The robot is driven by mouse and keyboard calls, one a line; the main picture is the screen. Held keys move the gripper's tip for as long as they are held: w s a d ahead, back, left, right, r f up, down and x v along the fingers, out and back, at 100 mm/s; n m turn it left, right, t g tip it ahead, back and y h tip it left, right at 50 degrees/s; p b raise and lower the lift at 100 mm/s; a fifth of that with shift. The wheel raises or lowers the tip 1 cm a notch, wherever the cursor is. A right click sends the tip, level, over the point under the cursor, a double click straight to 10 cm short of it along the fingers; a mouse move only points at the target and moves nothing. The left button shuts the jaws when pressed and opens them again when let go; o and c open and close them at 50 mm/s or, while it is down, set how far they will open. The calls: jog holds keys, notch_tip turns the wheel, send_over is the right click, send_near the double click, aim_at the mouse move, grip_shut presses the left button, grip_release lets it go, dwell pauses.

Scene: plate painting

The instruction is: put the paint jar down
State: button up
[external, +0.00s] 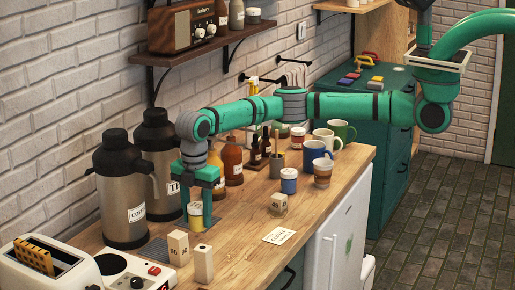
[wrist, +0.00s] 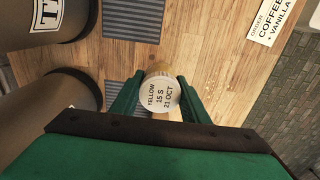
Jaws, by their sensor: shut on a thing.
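My gripper (external: 198,205) points down over the wooden counter (external: 245,225) and is shut on a paint jar (external: 195,221). The jar is yellowish with a white lid. In the wrist view the jar's lid (wrist: 160,97) reads "YELLOW 15 S 21 OCT" and sits between the two green fingers. The jar looks upright. It is at or close to the counter surface, beside a grey ribbed mat (wrist: 123,92); I cannot tell whether its base touches the wood.
Steel coffee urns (external: 122,205) stand close on the left. An order card (external: 279,236) lies flat. Bare wood lies between.

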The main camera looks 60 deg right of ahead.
aim_at(196, 226)
jog(key=shift+w+a+f, duration=0.2)
jog(key=shift+w+f, duration=0.1)
jog(key=shift+f, duration=1.55)
jog(key=shift+f, duration=0.15)
jog(key=o, duration=1.1)
jog(key=shift+o, duration=0.2)
notch_tip(196, 226, up, 12)
jog(key=shift+r, duration=0.15)
jog(key=shift+s, duration=0.1)
